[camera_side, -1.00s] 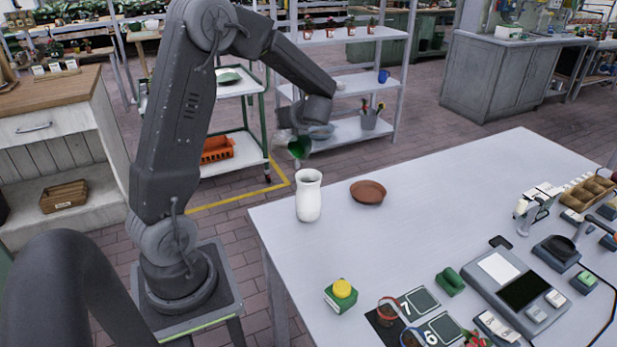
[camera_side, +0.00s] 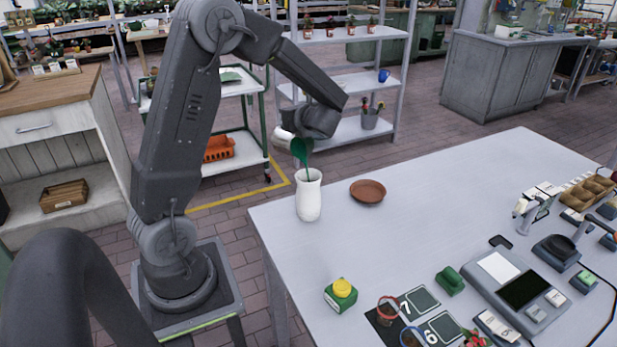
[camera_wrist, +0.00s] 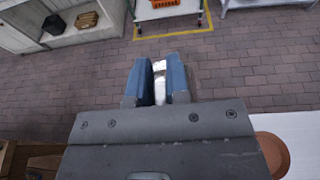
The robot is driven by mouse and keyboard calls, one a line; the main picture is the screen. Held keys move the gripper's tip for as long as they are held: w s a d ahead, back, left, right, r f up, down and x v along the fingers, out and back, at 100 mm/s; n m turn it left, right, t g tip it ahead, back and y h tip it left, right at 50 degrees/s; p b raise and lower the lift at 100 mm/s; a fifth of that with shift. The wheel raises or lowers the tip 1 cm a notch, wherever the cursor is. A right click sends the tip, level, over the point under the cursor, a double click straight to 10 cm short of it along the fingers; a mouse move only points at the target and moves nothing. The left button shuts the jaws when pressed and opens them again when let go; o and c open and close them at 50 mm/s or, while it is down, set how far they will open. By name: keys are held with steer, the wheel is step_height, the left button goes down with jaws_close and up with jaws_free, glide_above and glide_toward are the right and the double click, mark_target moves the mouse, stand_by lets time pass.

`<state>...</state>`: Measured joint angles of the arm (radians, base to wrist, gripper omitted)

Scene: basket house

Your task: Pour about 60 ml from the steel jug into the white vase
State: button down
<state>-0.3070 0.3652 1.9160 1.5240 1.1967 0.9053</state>
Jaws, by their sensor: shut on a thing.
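The white vase (camera_side: 308,200) stands upright near the left edge of the table. The level inside the vase is hidden.
A brown saucer (camera_side: 368,191) lies just right of the vase. A green box with a yellow top (camera_side: 341,294), numbered mats (camera_side: 420,303) and a grey device with a screen (camera_side: 516,284) are nearer the front and right. The table between them is mostly clear.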

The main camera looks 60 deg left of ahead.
steer(key=shift+d+r+y+p, duration=0.4)
steer(key=shift+d+y+p, duration=0.2)
steer(key=shift+d+y, duration=0.15)
stand_by(1.5)
steer(key=shift+f, duration=0.1)
stand_by(0.3)
steer(key=shift+a, duration=0.1)
steer(key=a+h, duration=0.1)
steer(key=a, duration=0.1)
steer(key=a+h, duration=0.1)
steer(key=shift+s+a+f, duration=0.2)
steer(key=shift+a+f, duration=0.2)
steer(key=shift+a+f+h, duration=0.1)
steer(key=shift+f+h, duration=0.3)
steer(key=shift+h, duration=0.15)
steer(key=shift+a+f+h, duration=0.45)
steer(key=shift+h, duration=0.15)
steer(key=shift+a+f+h, duration=0.3)
steer(key=shift+f+h, duration=0.2)
steer(key=shift+f, duration=0.05)
